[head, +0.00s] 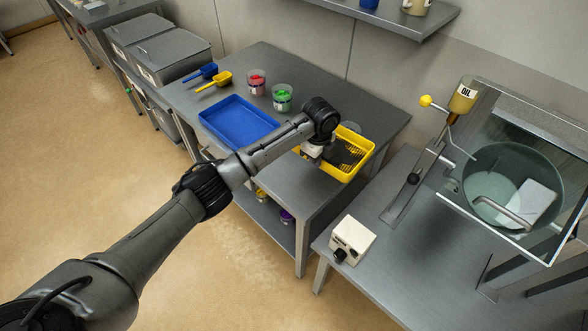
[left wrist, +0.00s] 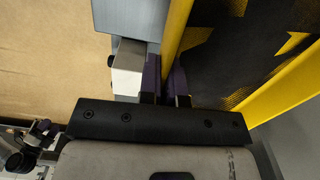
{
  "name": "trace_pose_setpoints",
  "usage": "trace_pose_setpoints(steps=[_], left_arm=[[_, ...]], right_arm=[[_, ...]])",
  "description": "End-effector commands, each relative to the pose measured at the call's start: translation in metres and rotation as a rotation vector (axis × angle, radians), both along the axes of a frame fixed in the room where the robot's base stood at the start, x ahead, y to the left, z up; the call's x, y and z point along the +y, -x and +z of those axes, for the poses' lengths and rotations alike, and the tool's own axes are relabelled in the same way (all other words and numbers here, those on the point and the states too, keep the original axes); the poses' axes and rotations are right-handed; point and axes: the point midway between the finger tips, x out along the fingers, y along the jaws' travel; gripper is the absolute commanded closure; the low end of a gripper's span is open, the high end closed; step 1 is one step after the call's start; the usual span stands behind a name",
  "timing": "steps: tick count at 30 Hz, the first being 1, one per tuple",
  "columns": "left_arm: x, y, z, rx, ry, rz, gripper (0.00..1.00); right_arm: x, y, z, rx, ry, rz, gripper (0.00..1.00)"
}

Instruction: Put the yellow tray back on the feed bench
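The yellow tray (head: 352,174), with dark contents, is at the right end of the grey feed bench (head: 385,117), partly behind my left arm. Its near corner overlaps the bench's right edge in the head view; I cannot tell whether it rests or is held just above. My left gripper (head: 314,156) is at the tray's left side. In the left wrist view, the tray's yellow rim (left wrist: 176,35) runs between the fingers of my left gripper (left wrist: 166,85), which look closed on it. The fingertips are hidden in the head view.
A blue tray (head: 236,121), blue and yellow scoops (head: 215,82) and jars with red (head: 256,84) and green (head: 282,98) contents stand on the bench. The neighbouring table holds a white control box (head: 352,238) and the glass-fronted hood (head: 520,180). A gap separates both tables.

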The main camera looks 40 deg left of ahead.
Motion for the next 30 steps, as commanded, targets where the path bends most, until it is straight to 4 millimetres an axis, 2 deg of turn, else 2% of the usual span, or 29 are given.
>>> trace_pose_setpoints(steps=[5, 19, 24, 30], left_arm=[[0.012, 0.004, -0.01, -0.001, 0.0, -0.054, 1.0], [0.084, 0.055, -0.063, -0.001, -0.001, -0.061, 1.0], [0.097, 0.064, -0.072, -0.002, 0.0, -0.062, 1.0], [0.1, 0.066, -0.077, -0.003, 0.001, -0.063, 1.0]], right_arm=[[0.002, 0.0, 0.003, 0.001, -0.005, -0.002, 0.42], [0.001, 0.0, 0.001, 0.001, -0.003, -0.001, 0.42], [0.0, 0.0, 0.0, 0.001, 0.002, 0.003, 0.42], [-0.001, 0.0, 0.0, 0.001, 0.006, 0.005, 0.42]])
